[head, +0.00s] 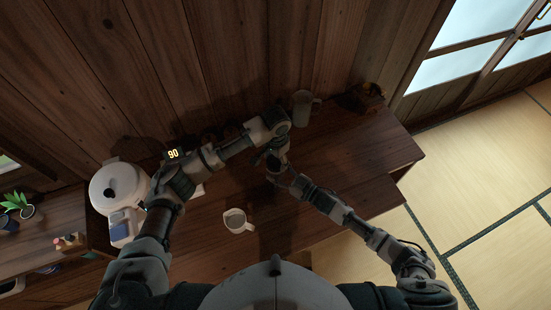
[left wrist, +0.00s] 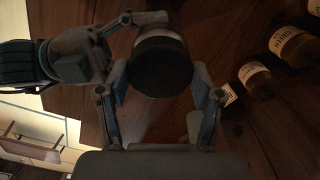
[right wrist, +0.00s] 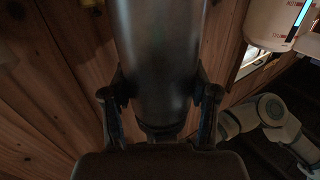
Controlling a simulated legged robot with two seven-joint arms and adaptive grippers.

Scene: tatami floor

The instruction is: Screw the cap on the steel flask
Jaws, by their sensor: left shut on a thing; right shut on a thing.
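The steel flask (right wrist: 158,50) is a smooth grey cylinder, large in the right wrist view. My right gripper (right wrist: 160,92) is shut on it, one finger on each side. The black round cap (left wrist: 160,68) faces the left wrist camera, and my left gripper (left wrist: 160,85) is shut around it. A paler band shows just behind the cap; I cannot tell how the threads sit. In the head view my left gripper (head: 272,155) and right gripper (head: 288,180) meet above the wooden counter, largely hiding the flask and cap.
A white mug (head: 236,221) stands on the counter (head: 335,160) nearer me. A white appliance (head: 117,187) is at left. Labelled bottles (left wrist: 292,45) show in the left wrist view. The counter's right part is clear.

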